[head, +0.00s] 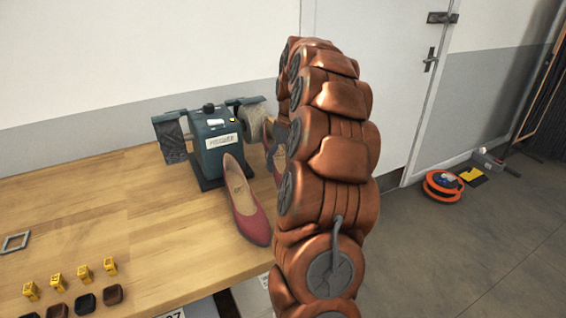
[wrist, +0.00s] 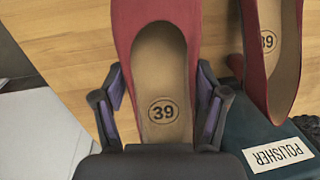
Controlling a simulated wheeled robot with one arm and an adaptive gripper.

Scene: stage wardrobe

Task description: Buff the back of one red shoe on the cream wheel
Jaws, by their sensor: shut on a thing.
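The polisher (head: 212,145) is a blue-green machine at the back of the bench, with a cream wheel (head: 251,116) on its right and a dark grey wheel (head: 171,138) on its left. One red shoe (head: 245,212) is in front of the polisher. Another red shoe (head: 268,135) shows partly behind my arm, close to the cream wheel; contact cannot be told. In the wrist view my gripper (wrist: 160,88) is shut on a red shoe (wrist: 122,22) marked 39, fingers at both sides. The second shoe (wrist: 289,75) is at right, by the polisher label (wrist: 281,155).
The wooden bench (head: 130,215) is clear at its middle. Several yellow blocks (head: 84,272) and dark pieces (head: 85,303) lie at front left, near a grey frame (head: 15,242). An orange reel (head: 442,186) is on the floor at right, by the door (head: 400,70).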

